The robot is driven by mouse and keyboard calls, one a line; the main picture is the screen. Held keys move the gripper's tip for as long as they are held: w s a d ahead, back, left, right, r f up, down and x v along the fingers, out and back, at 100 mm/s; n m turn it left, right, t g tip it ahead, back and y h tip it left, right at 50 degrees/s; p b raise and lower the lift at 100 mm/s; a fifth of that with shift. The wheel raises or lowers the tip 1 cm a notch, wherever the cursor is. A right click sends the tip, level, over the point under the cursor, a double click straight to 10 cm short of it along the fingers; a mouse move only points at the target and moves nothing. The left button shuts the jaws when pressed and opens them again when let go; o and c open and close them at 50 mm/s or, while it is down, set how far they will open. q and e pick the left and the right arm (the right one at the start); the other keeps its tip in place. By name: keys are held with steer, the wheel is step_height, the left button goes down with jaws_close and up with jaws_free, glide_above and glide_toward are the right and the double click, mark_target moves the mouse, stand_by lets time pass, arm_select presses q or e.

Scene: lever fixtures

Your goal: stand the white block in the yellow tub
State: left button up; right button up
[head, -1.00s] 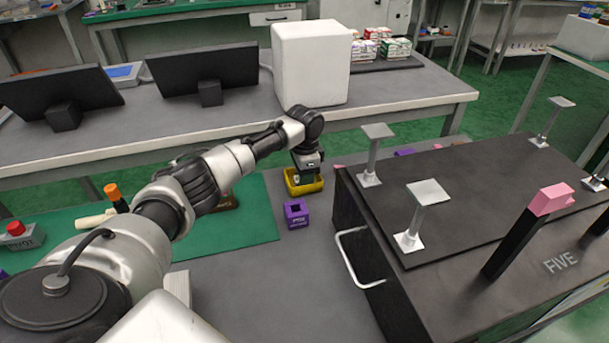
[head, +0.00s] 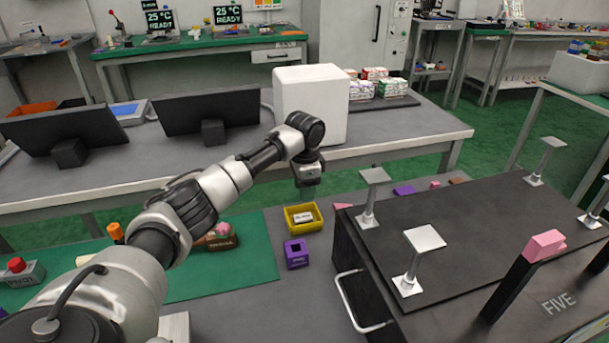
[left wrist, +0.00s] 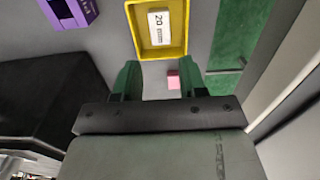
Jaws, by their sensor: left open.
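The white block (head: 303,217) is inside the yellow tub (head: 291,226) on the grey table. In the left wrist view the white block (left wrist: 159,27) shows a long face marked "20 mm" within the walls of the yellow tub (left wrist: 183,54). It looks laid on its side. My left gripper (head: 308,183) hangs above and just behind the tub, apart from the block. In the left wrist view its green fingers (left wrist: 160,80) are spread with nothing held between them. My right gripper is not in view.
A purple box with a square hole (head: 296,253) stands in front of the tub. A black lever fixture (head: 440,215) with metal posts is to the right. A white box (head: 310,100) stands on the bench behind. A small pink block (left wrist: 173,79) lies near the tub.

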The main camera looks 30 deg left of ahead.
arm_select(q)
steer(key=shift+r, duration=1.5)
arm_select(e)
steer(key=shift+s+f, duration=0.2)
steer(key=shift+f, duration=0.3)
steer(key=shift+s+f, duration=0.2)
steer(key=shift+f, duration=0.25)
